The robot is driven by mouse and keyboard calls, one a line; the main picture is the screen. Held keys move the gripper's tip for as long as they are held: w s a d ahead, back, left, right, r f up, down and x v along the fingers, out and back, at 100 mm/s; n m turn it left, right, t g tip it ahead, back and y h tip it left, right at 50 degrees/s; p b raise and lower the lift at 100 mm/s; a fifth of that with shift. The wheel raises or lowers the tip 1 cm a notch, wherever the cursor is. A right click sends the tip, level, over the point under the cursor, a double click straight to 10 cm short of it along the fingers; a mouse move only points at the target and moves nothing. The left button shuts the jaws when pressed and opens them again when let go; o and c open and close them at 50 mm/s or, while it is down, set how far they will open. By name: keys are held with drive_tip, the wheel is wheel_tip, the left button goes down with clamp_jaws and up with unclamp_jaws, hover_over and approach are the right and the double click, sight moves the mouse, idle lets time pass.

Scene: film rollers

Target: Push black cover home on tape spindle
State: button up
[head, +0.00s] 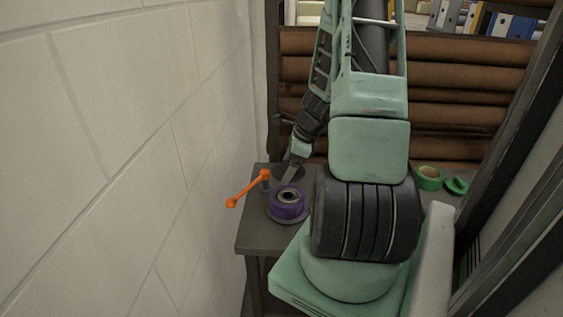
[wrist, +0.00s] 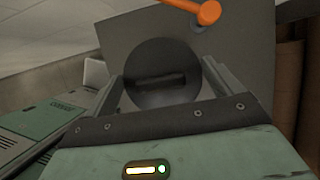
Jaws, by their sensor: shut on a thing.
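The black cover (wrist: 165,62) is a dark round disc with a raised bar across its face. In the wrist view it sits between the two fingers of my gripper (wrist: 163,88), which is shut on it. In the head view my gripper (head: 289,180) is low over the table, just behind the purple tape roll (head: 288,210). A dark disc (head: 281,171) shows beside the fingers there, partly hidden by them. The purple roll lies flat on a dark round base, with a dark spindle hub (head: 288,195) at its middle. The roll cannot be made out in the wrist view.
An orange lever (head: 248,188) stands left of the roll; it also shows in the wrist view (wrist: 208,12). The grey table (head: 262,240) is close to the white wall. Green tape rolls (head: 429,178) lie at the right. Brown rolls (head: 450,80) are stacked behind.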

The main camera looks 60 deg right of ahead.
drive_tip(key=shift+f+b, duration=3.5)
drive_tip(key=shift+f, duration=0.55)
drive_tip(key=shift+f+b, duration=0.4)
drive_tip(key=o, duration=0.7)
drive_tip(key=shift+r, duration=0.15)
drive_tip(key=shift+r+p, duration=3.1)
drive_tip(key=shift+r, duration=0.25)
